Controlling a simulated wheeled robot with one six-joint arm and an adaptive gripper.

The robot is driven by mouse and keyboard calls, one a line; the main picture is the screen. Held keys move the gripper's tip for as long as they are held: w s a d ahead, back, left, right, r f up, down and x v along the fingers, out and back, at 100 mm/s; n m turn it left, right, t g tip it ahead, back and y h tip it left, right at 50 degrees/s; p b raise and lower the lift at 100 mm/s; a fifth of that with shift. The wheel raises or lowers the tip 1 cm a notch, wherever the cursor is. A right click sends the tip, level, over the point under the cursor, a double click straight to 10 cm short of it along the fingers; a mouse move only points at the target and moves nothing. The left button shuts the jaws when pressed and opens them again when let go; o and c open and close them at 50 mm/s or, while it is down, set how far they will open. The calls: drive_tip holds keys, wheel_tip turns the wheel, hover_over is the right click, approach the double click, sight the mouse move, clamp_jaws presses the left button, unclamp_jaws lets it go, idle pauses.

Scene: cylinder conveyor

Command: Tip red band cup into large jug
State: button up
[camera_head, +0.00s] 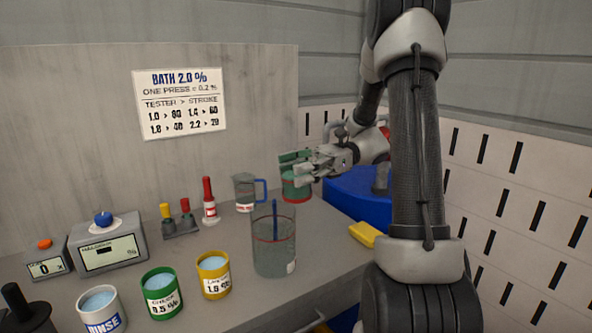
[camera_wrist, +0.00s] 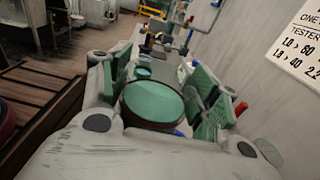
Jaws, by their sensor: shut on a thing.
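My gripper (camera_head: 296,168) is shut on the red band cup (camera_head: 296,188), a clear cup with green liquid and a red band near its base. In the wrist view the cup's green liquid (camera_wrist: 152,103) sits between the finger pads. The cup looks about upright, at the bench's back right, behind and above the large jug. The large jug (camera_head: 273,255) is clear, with a red line, greyish-green liquid and a blue rod standing in it. It stands on the bench in front of the cup, apart from it.
A small jug with a blue handle (camera_head: 245,192) stands left of the cup. Yellow (camera_head: 214,285), green (camera_head: 161,304) and white rinse (camera_head: 101,312) pots line the front left. A yellow block (camera_head: 364,234) lies near the right edge. A blue drum (camera_head: 350,200) stands beyond it.

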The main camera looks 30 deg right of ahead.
sight(282, 184)
drive_tip(key=shift+a+r+h, duration=0.15)
drive_tip(key=shift+r+h, duration=0.2)
drive_tip(key=shift+h, duration=0.35)
drive_tip(key=shift+a+f+h, duration=0.1)
drive_tip(key=shift+f+h, duration=0.25)
drive_tip(key=shift+h, duration=0.45)
drive_tip(key=shift+a+h, duration=0.1)
drive_tip(key=shift+h, duration=0.2)
drive_tip(key=h, duration=0.1)
drive_tip(key=r+h, duration=0.1)
drive_tip(key=h, duration=0.1)
drive_tip(key=shift+a+r, duration=0.2)
drive_tip(key=shift+a, duration=0.2)
drive_tip(key=shift+a+f+h, duration=0.2)
drive_tip(key=shift+f+h, duration=0.35)
drive_tip(key=shift+h, duration=0.35)
drive_tip(key=shift+a+f+h, duration=0.2)
drive_tip(key=shift+f+h, duration=0.3)
drive_tip(key=shift+h, duration=0.4)
drive_tip(key=shift+a+f+h, duration=0.3)
drive_tip(key=shift+f+h, duration=0.25)
drive_tip(key=shift+h, duration=0.3)
drive_tip(key=shift+a+f+h, duration=0.25)
drive_tip(key=shift+f+h, duration=0.25)
drive_tip(key=shift+h, duration=0.35)
drive_tip(key=h, duration=0.1)
drive_tip(key=a+h, duration=0.1)
drive_tip(key=h, duration=0.1)
drive_tip(key=shift+a+r, duration=0.1)
drive_tip(key=shift+r, duration=0.2)
